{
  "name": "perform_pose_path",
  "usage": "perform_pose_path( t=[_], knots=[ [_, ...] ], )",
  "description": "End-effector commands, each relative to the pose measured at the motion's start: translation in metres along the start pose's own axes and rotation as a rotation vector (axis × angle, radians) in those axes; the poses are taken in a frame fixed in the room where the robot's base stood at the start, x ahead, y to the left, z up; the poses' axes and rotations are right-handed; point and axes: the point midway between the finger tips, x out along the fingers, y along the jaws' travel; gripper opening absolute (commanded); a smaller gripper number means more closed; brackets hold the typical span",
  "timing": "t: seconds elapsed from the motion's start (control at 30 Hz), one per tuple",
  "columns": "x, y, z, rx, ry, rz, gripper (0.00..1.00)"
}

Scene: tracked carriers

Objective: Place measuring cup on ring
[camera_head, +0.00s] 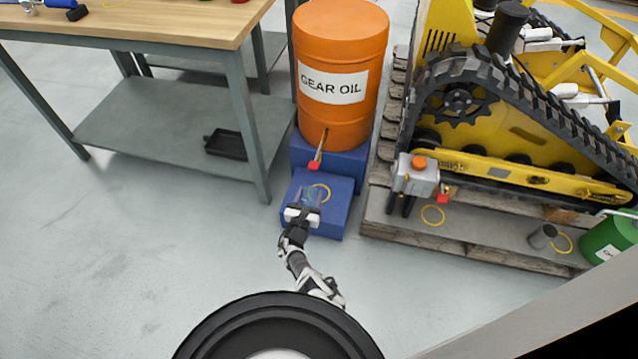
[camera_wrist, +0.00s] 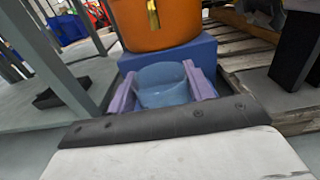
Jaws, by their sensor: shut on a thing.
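The measuring cup (camera_head: 311,196) is a clear bluish cup, seen over the lower blue step (camera_head: 335,224) in the head view. It fills the middle of the wrist view (camera_wrist: 164,88), with its opening facing up. My gripper (camera_head: 306,198) is shut on the cup, one purple finger on each side of it; the fingers show in the wrist view (camera_wrist: 162,84). A yellow ring (camera_head: 327,187) is marked on the step's top, just behind and right of the cup. The cup partly overlaps this ring in view. I cannot tell whether the cup touches the step.
An orange gear oil drum (camera_head: 340,45) with a red-handled tap (camera_head: 315,164) stands behind the ring. Left is a workbench (camera_head: 150,22). Right is a pallet (camera_head: 480,240) with a yellow tracked machine (camera_head: 520,130), two more yellow rings and a grey cylinder (camera_head: 542,236).

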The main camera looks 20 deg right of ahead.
Motion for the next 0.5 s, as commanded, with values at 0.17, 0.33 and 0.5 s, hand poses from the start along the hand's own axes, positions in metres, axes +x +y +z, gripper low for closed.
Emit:
perform_pose_path(
  t=[0.17, 0.33, 0.5],
  knots=[
    [0.047, 0.0, -0.008, 0.001, -0.004, 0.001, 0.12],
    [0.084, 0.0, -0.008, 0.0, -0.003, 0.001, 0.12],
    [0.114, 0.0, -0.007, -0.002, -0.002, 0.0, 0.12]
  ],
)
